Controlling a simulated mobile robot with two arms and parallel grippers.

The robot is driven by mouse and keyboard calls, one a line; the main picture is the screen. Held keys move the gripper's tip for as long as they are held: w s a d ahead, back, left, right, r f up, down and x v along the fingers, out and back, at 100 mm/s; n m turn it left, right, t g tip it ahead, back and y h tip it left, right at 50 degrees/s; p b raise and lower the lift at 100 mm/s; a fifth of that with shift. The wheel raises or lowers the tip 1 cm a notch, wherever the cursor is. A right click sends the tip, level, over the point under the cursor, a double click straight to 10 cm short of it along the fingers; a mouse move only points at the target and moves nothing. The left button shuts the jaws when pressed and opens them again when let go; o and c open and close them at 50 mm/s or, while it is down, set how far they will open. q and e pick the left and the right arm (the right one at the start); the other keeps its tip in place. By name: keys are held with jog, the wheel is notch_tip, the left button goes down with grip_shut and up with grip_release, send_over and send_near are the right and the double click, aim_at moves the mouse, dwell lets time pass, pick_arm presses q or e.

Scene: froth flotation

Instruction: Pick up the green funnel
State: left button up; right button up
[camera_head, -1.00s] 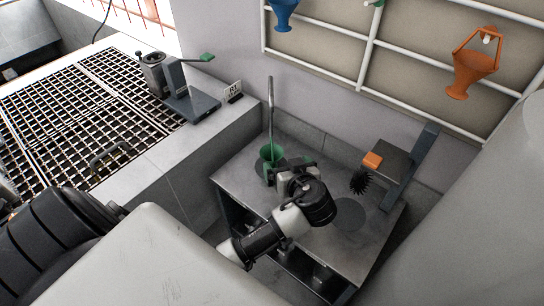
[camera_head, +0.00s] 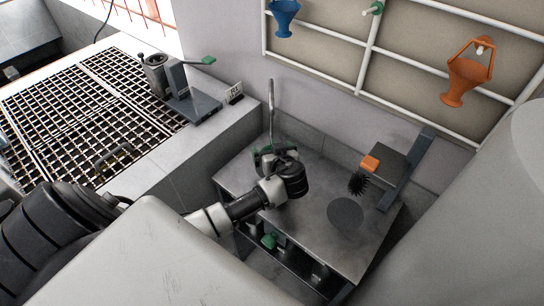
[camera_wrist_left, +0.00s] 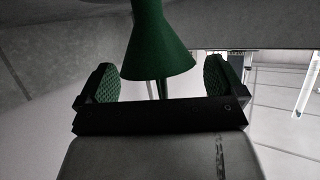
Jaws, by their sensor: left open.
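The green funnel (camera_wrist_left: 158,48) fills the top middle of the left wrist view. Its wide rim faces down in that picture and its narrow part runs out of the top edge. My left gripper (camera_wrist_left: 162,80) is open, with a green ribbed pad on each side of the funnel and visible gaps between. In the head view my left gripper (camera_head: 272,158) is at the back left of the grey table (camera_head: 305,225) and hides most of the funnel. My right gripper is not in view.
A thin metal rod (camera_head: 271,108) rises behind my gripper. A stand with a black brush wheel (camera_head: 357,184) and orange block (camera_head: 370,163) is at the table's right. A wall rack holds a blue funnel (camera_head: 284,18) and an orange one (camera_head: 466,80). The middle tabletop is clear.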

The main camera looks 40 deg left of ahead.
pick_arm(q)
jog(key=shift+d, duration=0.1)
jog(key=shift+c, duration=0.3)
jog(key=c, duration=0.8)
jog(key=shift+r, duration=0.1)
jog(key=shift+c, duration=0.2)
jog(key=r, duration=0.2)
jog(key=r+b, duration=0.1)
jog(key=r, duration=0.1)
jog(key=shift+d, duration=0.25)
jog(key=s+d+r+b, duration=0.2)
jog(key=d+r, duration=0.5)
jog(key=d, duration=0.3)
jog(key=shift+s+d, duration=0.4)
